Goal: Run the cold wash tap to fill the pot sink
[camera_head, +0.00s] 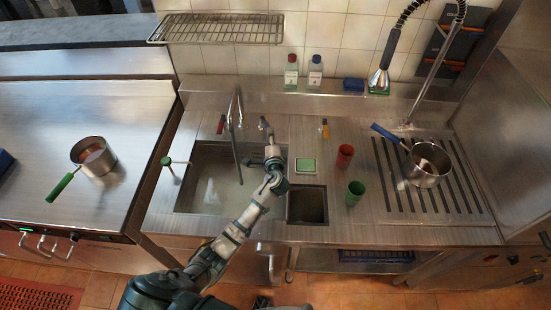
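The pot sink (190,190) is a rectangular steel basin set in the counter, with a pale patch on its floor that could be water or a reflection. A tall steel spout (236,110) stands at its back edge and reaches over the basin. A red-marked tap handle (220,125) is left of the spout, and a blue-marked tap handle (263,123) is right of it. My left gripper (267,143) is just in front of the blue-marked handle; whether it touches is unclear. Its fingers are too small to read. My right gripper is not in view.
A small square basin (307,222), a green sponge (306,166), red (345,156) and green (355,192) cups stand to the right. A pot (427,164) sits on the ribbed drainer. A green-knobbed lever (167,160) stands left of the sink. A wire shelf (215,28) hangs above.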

